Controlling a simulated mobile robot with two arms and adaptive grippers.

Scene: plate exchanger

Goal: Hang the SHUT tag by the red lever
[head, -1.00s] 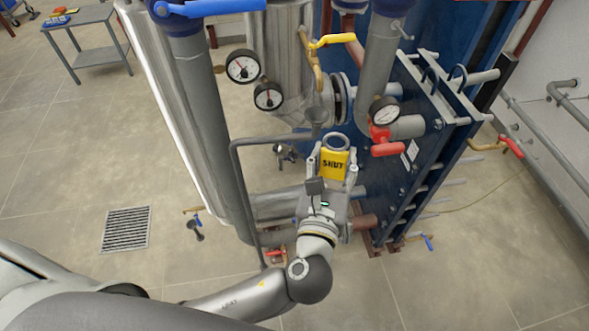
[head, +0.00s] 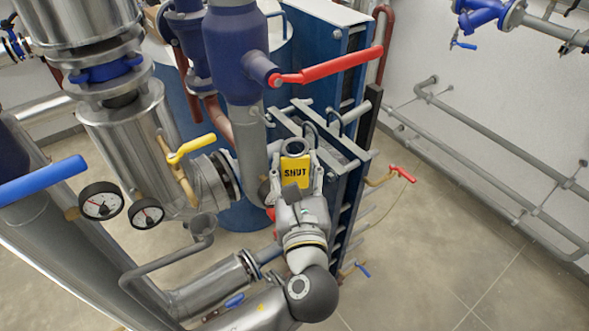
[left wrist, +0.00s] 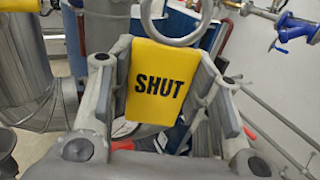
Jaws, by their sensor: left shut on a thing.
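The yellow SHUT tag (head: 295,171) has a grey ring (head: 294,147) at its top. It is held upright in my left gripper (head: 297,180), whose fingers close on its two sides. The left wrist view shows the tag (left wrist: 157,84) facing the camera, its ring (left wrist: 187,22) partly cut off by the top edge. The large red lever (head: 335,66) sticks out to the right from a dark blue valve (head: 238,50), above the tag in the head view and apart from it. My right gripper is not in view.
A blue plate exchanger frame (head: 345,185) with grey bars stands behind and beside my gripper. A yellow lever (head: 190,148), two gauges (head: 101,201) and a blue lever (head: 42,181) are at left. A smaller red lever (head: 402,173) is at right.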

